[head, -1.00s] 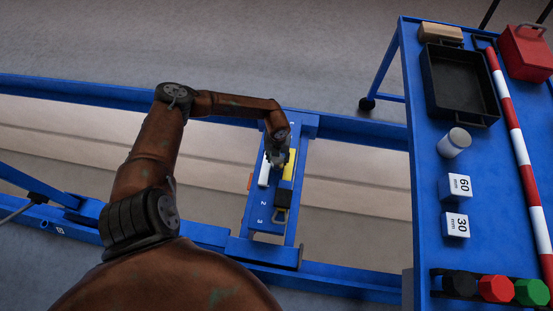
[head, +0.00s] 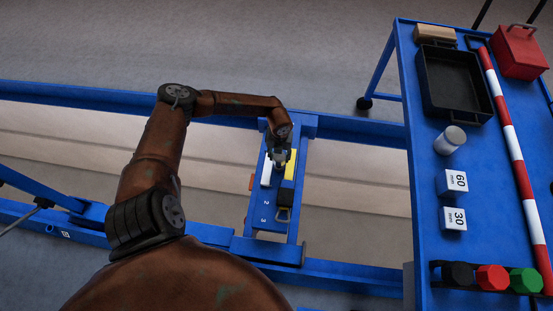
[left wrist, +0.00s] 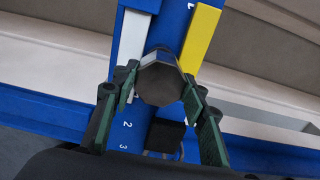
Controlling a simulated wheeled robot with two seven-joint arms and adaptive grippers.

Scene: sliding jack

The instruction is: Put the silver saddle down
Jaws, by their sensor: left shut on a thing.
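The silver saddle (left wrist: 161,80) is a grey eight-sided piece, seen end-on in the left wrist view. My left gripper (left wrist: 160,88) is shut on it, one green-padded finger on each side. In the head view the left gripper (head: 279,158) is over the blue jack beam (head: 267,222), between a white strip (head: 267,172) and a yellow strip (head: 289,166). The gripper hides most of the saddle there. I cannot tell whether the saddle touches the beam. My right gripper is not in view.
A black piece with a metal loop (head: 283,205) sits on the beam near the number 2. The blue cart (head: 418,170) at the right carries a black tray (head: 430,90), a white cylinder (head: 449,140), blocks marked 60 (head: 452,183) and 30 (head: 453,218), and black, red and green saddles (head: 492,277).

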